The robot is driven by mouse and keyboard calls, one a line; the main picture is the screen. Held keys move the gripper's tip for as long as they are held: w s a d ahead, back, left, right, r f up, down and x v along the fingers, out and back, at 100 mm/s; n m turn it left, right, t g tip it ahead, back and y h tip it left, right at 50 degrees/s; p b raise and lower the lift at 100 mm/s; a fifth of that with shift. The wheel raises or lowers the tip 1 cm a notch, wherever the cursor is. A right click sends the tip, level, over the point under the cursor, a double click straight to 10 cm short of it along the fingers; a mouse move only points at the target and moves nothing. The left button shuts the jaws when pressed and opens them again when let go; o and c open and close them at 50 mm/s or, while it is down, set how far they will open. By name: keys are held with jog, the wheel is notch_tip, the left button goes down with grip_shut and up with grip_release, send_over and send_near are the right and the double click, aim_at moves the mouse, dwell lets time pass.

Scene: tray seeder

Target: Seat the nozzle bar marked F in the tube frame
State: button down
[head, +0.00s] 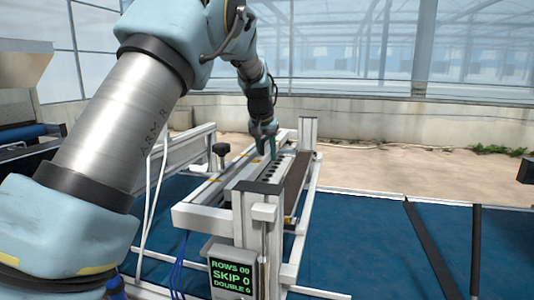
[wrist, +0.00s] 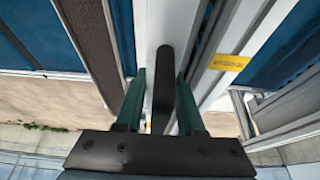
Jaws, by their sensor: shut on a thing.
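My gripper (head: 268,150) is over the middle of the metal tube frame (head: 205,218). In the wrist view its two green fingers (wrist: 162,90) stand on either side of a black grip (wrist: 163,75), shut on it. The grip stands on a long pale bar (wrist: 163,18), which I take for the nozzle bar; no letter F can be read. In the head view a pale bar with a row of dark spots (head: 262,170) lies along the frame below my gripper. I cannot tell whether the held bar rests in the frame or hangs just above it.
A display box (head: 234,268) on the frame's near end reads ROWS 00, SKIP 0, DOUBLE 0. A black knob (head: 221,150) stands at the frame's left. A brown panel (head: 297,185) runs along its right side. A yellow label (wrist: 228,62) is on a neighbouring rail. Blue surface (head: 365,240) lies right.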

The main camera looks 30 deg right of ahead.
jog(key=shift+f, duration=0.4)
jog(key=shift+c, duration=2.2)
grip_release()
jog(key=shift+f, duration=0.1)
